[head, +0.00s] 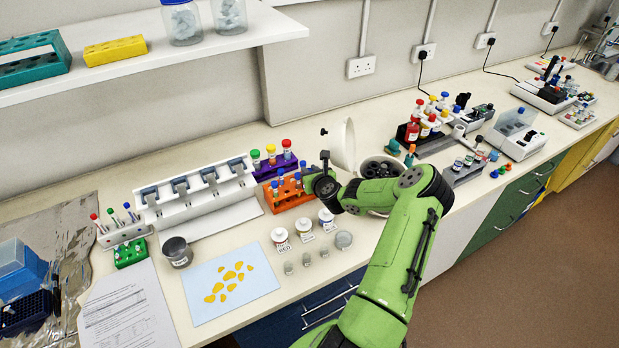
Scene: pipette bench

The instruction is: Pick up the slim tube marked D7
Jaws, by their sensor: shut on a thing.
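My gripper (312,181) is at the right end of the orange rack (287,201), reaching in from the right, and is shut on a slim tube. That tube is mostly hidden by the gripper and the rack, and I cannot tell whether it is clear of its hole. The marking D7 is too small to read on any tube.
A purple rack (270,170) with wider capped tubes stands just behind the orange one. A white pipette stand (197,200) is to the left. An open centrifuge (343,146) is close behind my wrist. Labelled white jars (281,239) stand in front, beside a blue mat (262,273).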

